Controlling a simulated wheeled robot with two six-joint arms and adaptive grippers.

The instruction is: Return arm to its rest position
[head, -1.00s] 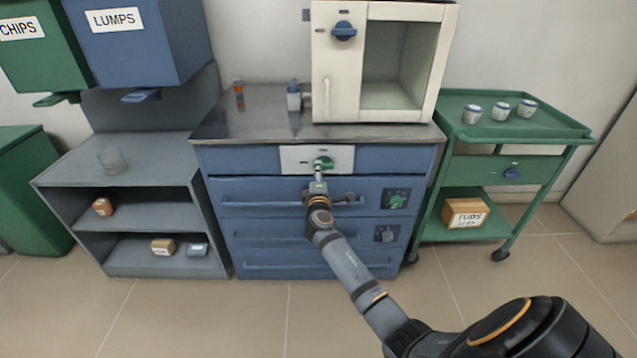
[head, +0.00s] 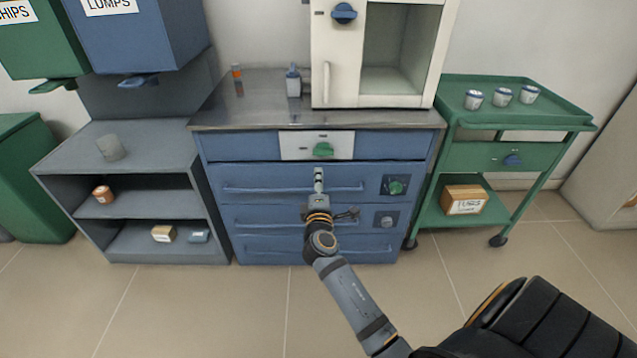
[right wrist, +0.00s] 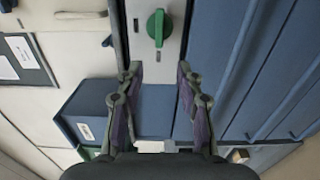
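My right gripper (head: 318,180) is in front of the blue drawer cabinet (head: 262,215), below the green knob (head: 323,149) on the cabinet's white panel (head: 290,146). In the right wrist view the gripper (right wrist: 158,76) has its two fingers spread, with nothing between them. The green knob (right wrist: 158,28) shows beyond the fingertips, apart from them. My right arm reaches in from the lower right of the head view. My left gripper is in neither view.
A white furnace (head: 335,75) with an open-fronted chamber stands on the metal worktop (head: 265,105). A green trolley (head: 520,120) with several cups is at the right. A grey shelf (head: 65,160) stands at the left. The floor (head: 200,310) in front is clear.

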